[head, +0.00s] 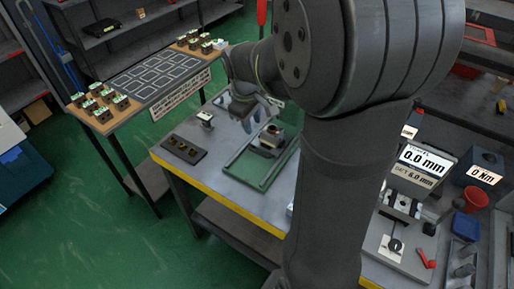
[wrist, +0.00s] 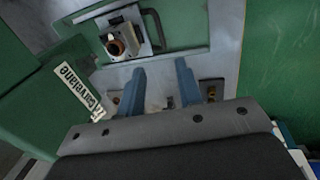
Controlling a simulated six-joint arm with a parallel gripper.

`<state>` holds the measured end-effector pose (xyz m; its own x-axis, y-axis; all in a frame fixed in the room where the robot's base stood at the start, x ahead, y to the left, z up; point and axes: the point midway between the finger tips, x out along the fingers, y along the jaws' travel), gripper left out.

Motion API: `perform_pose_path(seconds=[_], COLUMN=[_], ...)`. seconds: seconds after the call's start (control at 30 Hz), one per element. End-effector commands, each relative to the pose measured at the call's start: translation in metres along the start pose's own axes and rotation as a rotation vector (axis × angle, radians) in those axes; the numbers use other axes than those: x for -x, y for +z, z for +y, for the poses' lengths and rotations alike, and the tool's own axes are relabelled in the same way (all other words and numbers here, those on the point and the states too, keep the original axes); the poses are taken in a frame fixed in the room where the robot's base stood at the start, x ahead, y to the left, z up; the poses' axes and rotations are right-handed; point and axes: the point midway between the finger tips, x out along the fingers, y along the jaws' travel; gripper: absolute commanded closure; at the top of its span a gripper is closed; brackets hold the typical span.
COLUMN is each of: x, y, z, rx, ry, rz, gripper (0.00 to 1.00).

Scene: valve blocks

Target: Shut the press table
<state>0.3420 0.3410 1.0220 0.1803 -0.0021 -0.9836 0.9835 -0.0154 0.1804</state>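What looks like the press table is a green-framed sliding plate (head: 257,180) on the grey workbench, with a small block fixture (head: 271,138) on it. In the wrist view, the fixture (wrist: 122,40) holds a copper-coloured round part and has a dark bar handle beside it. My gripper (head: 258,114) is above the bench at the far end of the green frame. In the wrist view, the two blue fingers of my gripper (wrist: 160,68) are apart, with nothing clearly held between them. The fingertips point toward the plate near the fixture; contact cannot be told.
A dark tray (head: 184,149) and a small block (head: 205,119) lie on the bench left of the frame. A rack table (head: 150,78) with several valve blocks stands at the back left. A gauge with a display (head: 424,163) stands at the right. My arm hides the bench's middle.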

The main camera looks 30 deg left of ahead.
Motion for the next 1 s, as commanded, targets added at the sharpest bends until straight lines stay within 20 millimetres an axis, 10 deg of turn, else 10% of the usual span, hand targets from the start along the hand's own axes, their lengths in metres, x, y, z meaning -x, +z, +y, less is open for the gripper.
perform_pose_path(seconds=[0.5, 1.0], x=[-0.111, -0.141], y=[0.001, 0.000], z=[0.000, 0.000], rx=[0.002, 0.003], ry=[-0.002, 0.001], rz=[-0.003, -0.001], gripper=[0.68, 0.68])
